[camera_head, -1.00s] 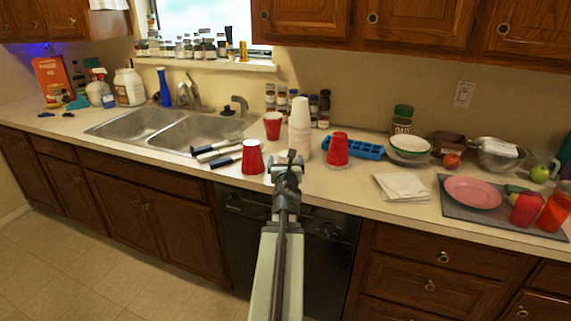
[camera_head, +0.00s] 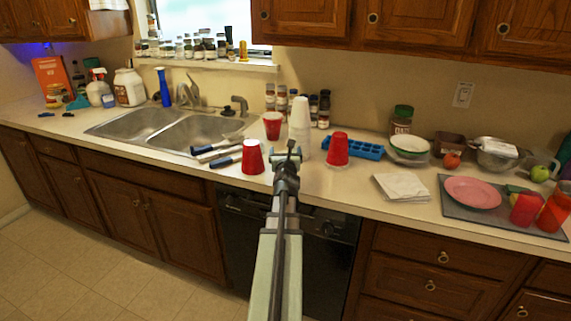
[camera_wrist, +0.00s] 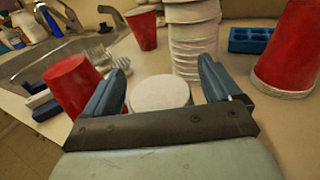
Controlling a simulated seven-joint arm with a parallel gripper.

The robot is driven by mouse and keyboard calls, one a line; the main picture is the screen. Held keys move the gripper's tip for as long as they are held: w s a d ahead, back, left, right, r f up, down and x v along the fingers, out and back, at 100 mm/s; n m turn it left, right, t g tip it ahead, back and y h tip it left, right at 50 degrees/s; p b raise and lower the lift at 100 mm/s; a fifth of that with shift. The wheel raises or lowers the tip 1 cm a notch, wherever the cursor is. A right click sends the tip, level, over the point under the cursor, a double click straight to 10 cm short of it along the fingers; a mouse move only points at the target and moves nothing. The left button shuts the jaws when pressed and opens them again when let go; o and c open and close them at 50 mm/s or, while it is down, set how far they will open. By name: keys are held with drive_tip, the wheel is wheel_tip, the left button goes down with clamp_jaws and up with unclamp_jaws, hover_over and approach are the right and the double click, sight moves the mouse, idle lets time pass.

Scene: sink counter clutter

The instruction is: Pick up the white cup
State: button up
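A tall stack of white cups (camera_head: 301,113) stands upside down on the counter; the wrist view shows its ribbed side (camera_wrist: 194,42). In front of it, a round white top (camera_wrist: 160,92), seemingly of a separate upturned white cup, shows between my fingers. My gripper hides most of this cup in the head view. My gripper (camera_head: 286,155) is open, with one blue finger on each side of the round top in the wrist view (camera_wrist: 159,85). I cannot tell whether either finger touches it.
Red cups stand left (camera_head: 252,158), behind (camera_head: 272,126) and right (camera_head: 338,149) of my gripper. A blue ice tray (camera_head: 366,149) and paper napkins (camera_head: 402,187) are further right. The sink (camera_head: 185,132) is left. Bare counter lies in front of the right red cup.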

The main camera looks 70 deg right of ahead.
drive_tip(key=c, duration=1)
